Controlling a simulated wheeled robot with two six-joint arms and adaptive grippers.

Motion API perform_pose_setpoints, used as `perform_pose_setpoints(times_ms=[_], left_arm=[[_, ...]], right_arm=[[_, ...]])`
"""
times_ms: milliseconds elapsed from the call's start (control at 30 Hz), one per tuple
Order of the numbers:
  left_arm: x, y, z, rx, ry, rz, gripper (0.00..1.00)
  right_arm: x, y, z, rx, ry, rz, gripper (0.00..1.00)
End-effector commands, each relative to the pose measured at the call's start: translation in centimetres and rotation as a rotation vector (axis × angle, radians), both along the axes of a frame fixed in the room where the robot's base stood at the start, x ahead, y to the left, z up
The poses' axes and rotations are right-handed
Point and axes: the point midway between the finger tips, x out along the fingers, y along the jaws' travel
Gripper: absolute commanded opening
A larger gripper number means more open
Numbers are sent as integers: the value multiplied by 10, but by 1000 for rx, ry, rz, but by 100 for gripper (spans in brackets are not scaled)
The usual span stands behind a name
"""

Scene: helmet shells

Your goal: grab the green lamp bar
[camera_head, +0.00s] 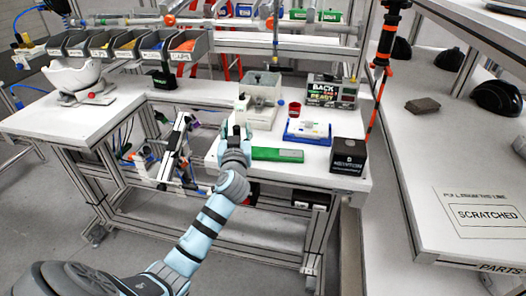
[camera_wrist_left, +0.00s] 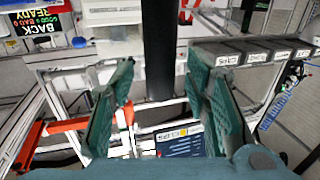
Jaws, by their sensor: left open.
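In the left wrist view the two teal fingers (camera_wrist_left: 160,100) are spread wide. I cannot make out the green bar in that view. A dark vertical shape shows between the fingers; I cannot tell what it is. My right gripper is not in view.
A black box (camera_head: 348,156) stands right of the bar, and a blue-framed fixture (camera_head: 308,132) lies behind it. A grey-white machine block (camera_head: 261,88) and a small red cup (camera_head: 295,108) stand farther back. A sign box (camera_head: 333,92) is at the back right. Grey bins (camera_head: 188,45) line the rear left.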

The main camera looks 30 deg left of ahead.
Motion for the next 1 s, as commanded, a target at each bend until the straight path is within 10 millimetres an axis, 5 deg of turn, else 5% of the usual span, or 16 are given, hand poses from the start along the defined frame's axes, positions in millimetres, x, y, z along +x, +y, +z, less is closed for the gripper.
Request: perform_pose_setpoints(times_ms=[67, 333, 767, 1000], left_arm=[[0, 0, 0, 0, 0, 0, 43], [0, -1, 0, 1, 1, -1, 0], [0, -1, 1, 0, 0, -1, 0], [0, -1, 31, 2, -5, -1, 0]], right_arm=[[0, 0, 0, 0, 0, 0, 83], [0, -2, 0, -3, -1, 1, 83], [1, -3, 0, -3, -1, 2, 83], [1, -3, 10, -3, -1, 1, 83]])
